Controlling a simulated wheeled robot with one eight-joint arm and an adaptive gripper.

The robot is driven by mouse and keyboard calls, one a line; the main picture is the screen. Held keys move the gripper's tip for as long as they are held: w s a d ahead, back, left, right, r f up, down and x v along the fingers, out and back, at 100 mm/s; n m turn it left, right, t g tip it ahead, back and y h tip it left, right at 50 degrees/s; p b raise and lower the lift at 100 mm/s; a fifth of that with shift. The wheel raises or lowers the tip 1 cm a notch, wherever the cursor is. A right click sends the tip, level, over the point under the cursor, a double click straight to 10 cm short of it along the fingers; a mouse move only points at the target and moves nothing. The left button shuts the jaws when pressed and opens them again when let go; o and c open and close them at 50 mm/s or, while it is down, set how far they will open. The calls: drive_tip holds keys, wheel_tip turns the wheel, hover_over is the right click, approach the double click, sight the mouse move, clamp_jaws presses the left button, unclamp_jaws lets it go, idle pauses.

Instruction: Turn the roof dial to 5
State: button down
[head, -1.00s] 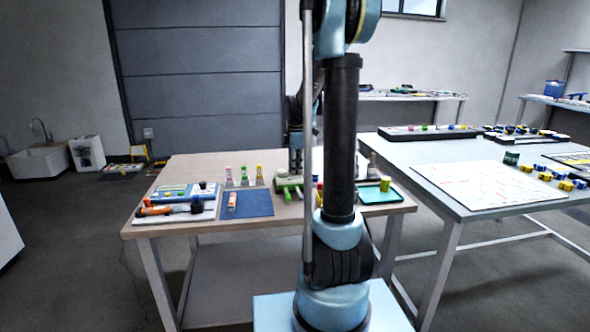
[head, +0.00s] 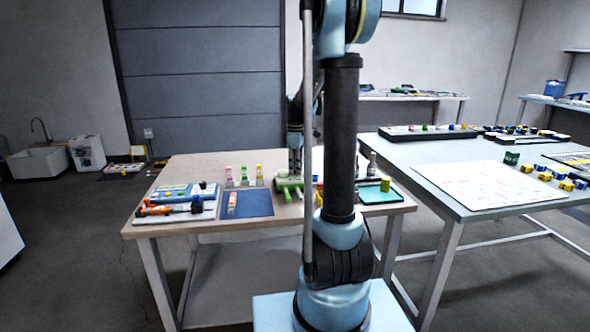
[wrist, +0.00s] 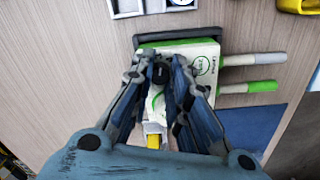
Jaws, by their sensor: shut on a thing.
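A white and green box-shaped device (wrist: 200,58) lies below my gripper in the wrist view, with a round label and two green-and-grey rods out of its right side. In the head view the green device (head: 284,184) stands at the back middle of the wooden table, partly behind my arm. A small black dial (wrist: 161,74) sits on its top. My gripper (wrist: 162,72) points down with its two fingers shut on the dial, one on each side. The dial's markings and setting cannot be read.
A blue mat (head: 249,204) lies left of the device, with small bottles (head: 244,174) behind it. A tray with orange-handled tools (head: 178,208) is at the far left. A green tray (head: 376,196) with a yellow item is to the right.

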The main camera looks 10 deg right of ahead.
drive_tip(key=c, duration=1.5)
unclamp_jaws()
drive_tip(key=shift+r, duration=0.1)
wheel_tip(320, 180, up, 12)
drive_tip(key=shift+f, duration=0.15)
